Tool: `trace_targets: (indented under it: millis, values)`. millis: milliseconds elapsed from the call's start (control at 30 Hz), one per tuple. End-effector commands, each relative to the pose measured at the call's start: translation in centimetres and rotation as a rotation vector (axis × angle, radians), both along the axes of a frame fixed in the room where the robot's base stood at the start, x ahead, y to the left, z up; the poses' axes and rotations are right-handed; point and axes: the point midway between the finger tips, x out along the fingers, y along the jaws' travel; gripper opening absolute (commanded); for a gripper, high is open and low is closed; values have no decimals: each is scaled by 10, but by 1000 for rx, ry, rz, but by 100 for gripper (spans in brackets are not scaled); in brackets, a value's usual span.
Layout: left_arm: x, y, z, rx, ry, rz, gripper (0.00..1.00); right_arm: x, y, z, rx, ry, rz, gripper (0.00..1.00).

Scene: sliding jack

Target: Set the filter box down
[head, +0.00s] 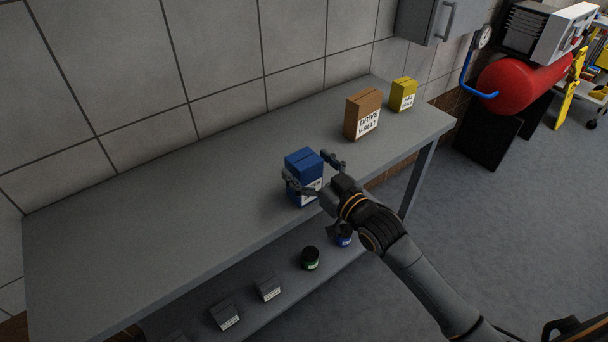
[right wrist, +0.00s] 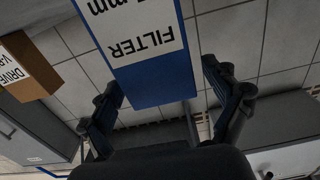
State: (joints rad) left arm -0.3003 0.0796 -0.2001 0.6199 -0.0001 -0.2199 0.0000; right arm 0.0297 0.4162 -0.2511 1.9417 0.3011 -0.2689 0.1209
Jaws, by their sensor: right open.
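The blue filter box (head: 302,161) with a white label stands upright on the grey bench (head: 150,228). In the right wrist view the filter box (right wrist: 165,88) shows large and upside down, with "FILTER" readable on its label. My right gripper (head: 309,170) is at the box's near side, its fingers spread to either side of it. In the right wrist view the fingers are apart, with visible gaps beside the box. Whether the box's base fully touches the bench is partly hidden by the gripper. My left gripper is not in view.
A brown drive V-belt box (head: 362,115) and a smaller yellow box (head: 403,94) stand further right on the bench. A lower shelf holds small grey boxes (head: 268,288) and jars (head: 310,258). The left of the bench top is clear. A tiled wall runs behind.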

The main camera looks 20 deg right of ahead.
Motion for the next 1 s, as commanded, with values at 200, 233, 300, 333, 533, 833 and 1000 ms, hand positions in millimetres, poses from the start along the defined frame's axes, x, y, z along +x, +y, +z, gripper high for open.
trace_targets:
  millis: [200,233,300,333,533,833,1000]
  values:
    - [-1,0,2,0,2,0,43,12,5,-1,0,1,1,89]
    - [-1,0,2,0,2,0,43,12,5,-1,0,1,1,89]
    - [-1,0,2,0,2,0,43,12,5,-1,0,1,1,89]
    - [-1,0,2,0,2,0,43,12,5,-1,0,1,1,89]
    - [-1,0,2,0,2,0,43,12,5,-1,0,1,0,54]
    - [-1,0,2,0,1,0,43,12,5,0,0,-2,0,14]
    - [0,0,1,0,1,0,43,12,5,3,0,-3,1,14]
